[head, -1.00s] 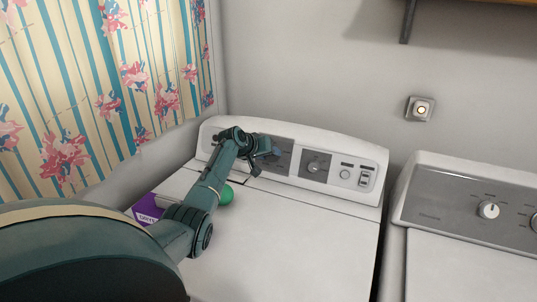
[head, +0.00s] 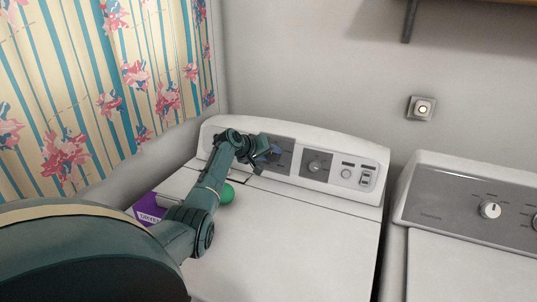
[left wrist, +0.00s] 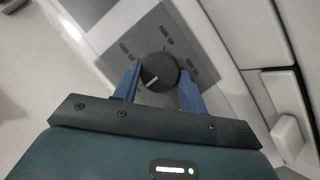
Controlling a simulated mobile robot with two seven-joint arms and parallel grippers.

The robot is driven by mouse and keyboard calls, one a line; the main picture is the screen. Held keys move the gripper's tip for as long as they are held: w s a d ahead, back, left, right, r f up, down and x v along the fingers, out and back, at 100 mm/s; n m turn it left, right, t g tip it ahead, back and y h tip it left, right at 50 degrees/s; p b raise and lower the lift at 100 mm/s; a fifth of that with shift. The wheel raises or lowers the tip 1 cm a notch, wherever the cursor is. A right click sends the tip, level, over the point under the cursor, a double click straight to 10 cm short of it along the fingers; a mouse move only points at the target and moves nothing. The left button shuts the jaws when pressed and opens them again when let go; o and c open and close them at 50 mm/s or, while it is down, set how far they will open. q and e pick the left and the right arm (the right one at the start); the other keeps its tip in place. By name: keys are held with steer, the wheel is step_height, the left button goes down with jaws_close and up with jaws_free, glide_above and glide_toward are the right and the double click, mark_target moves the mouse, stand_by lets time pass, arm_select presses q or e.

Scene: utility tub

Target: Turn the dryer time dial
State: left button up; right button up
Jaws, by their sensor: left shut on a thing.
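The dryer (head: 300,230) is white, with a raised control panel along its back. The blue fingers of my left gripper (left wrist: 158,78) are shut on this dial, one on each side. In the head view my left gripper (head: 270,152) is at the left part of the panel and hides the dial there. A second dark dial (head: 316,166) to its right is free. My right gripper is not in view.
A green ball (head: 227,194) and a purple box (head: 150,208) are on the dryer top beside my left arm. A washer-like machine (head: 470,250) stands at the right across a narrow gap. A striped floral curtain (head: 110,80) hangs at the left. The dryer's right top is clear.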

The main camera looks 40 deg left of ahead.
arm_select(q)
steer(key=o, duration=1)
steer(key=shift+c, duration=0.2)
steer(key=shift+s+r, duration=0.1)
steer(key=b+v, duration=0.1)
steer(key=v, duration=1.2)
